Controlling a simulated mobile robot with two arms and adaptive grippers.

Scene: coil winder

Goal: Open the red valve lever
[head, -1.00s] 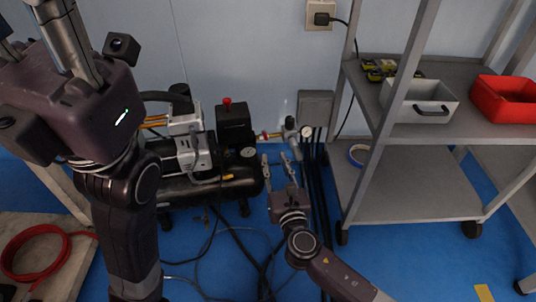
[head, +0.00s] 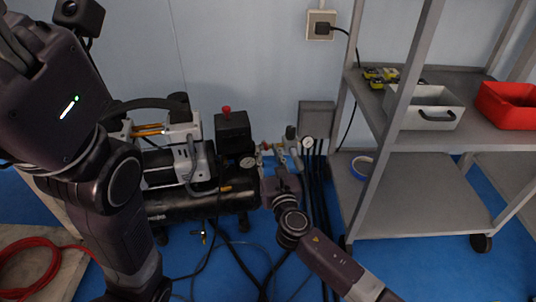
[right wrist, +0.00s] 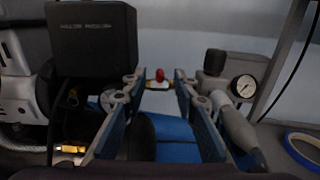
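The red valve lever (right wrist: 160,75) shows as a small red end on a brass fitting in the right wrist view. It lies between and beyond the fingertips of my right gripper (right wrist: 156,76). That gripper is open and empty, with a finger on each side of the lever. I cannot tell whether either finger touches it. In the head view the right gripper (head: 277,152) is at the valve fittings beside the compressor, and its fingers partly hide the lever. My left gripper (head: 14,48) is cut off at the upper left edge; its fingertips are out of view.
The compressor (head: 205,203) stands left of the right gripper, with a black pressure-switch box (head: 232,132) on it. A gauge (head: 308,142) and dark hoses are close on the right. A grey shelf (head: 410,190) stands farther right. Cables lie on the blue floor.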

